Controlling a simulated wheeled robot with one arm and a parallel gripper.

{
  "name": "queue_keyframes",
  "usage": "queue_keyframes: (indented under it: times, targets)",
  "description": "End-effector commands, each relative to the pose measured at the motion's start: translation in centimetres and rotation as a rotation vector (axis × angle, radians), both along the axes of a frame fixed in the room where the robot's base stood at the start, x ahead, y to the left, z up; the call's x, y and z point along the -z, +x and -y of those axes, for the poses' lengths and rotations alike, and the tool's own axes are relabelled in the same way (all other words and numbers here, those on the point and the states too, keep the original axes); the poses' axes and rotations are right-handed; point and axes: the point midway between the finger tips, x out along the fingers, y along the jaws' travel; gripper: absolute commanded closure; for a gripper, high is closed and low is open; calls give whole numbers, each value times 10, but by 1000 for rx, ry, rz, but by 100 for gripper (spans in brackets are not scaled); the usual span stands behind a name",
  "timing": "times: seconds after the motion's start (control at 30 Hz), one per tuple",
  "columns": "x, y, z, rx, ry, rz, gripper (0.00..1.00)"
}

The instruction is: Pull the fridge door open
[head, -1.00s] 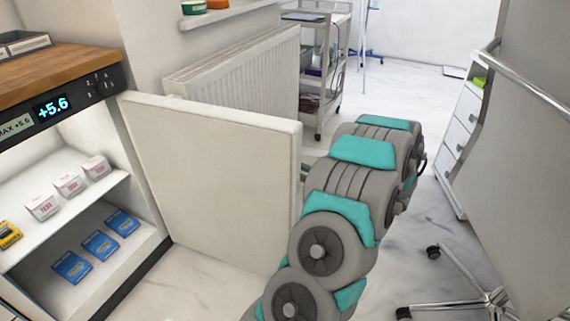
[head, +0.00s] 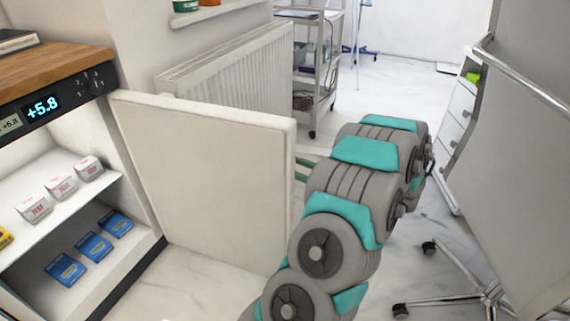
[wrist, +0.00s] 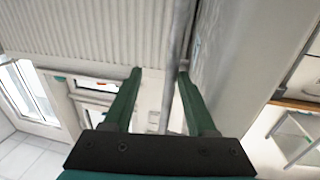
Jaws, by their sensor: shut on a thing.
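The white fridge door (head: 210,180) stands wide open in the head view, swung out from the lit fridge (head: 140,255) at the left. My gripper (wrist: 160,75) shows in the wrist view as two green fingers on either side of a thin grey bar handle (wrist: 174,50), and it is shut on that handle. The door's outer face (wrist: 235,55) is to the right of the handle in the wrist view. In the head view the door edge and my arm hide most of the gripper; only a bit of green finger shows behind the door's free edge.
Inside the fridge are white boxes (head: 62,186) above and blue boxes (head: 94,246) below. A radiator (head: 235,75) is behind the door. A trolley (head: 312,70) stands farther back. A wheeled stand (head: 470,295) and a grey panel (head: 515,170) are at the right.

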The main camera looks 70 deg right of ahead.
Motion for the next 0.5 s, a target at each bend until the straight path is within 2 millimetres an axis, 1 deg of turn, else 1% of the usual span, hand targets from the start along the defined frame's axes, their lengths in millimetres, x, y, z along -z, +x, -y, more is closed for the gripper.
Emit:
queue_keyframes:
  times: [0.03,0.2,0.3,0.5]
  targets:
    - [0,-12,2,15,-5,0,68]
    - [0,-33,-3,9,-5,0,68]
    - [0,-41,-6,6,-4,-1,68]
    - [0,-45,-8,3,-2,-1,68]
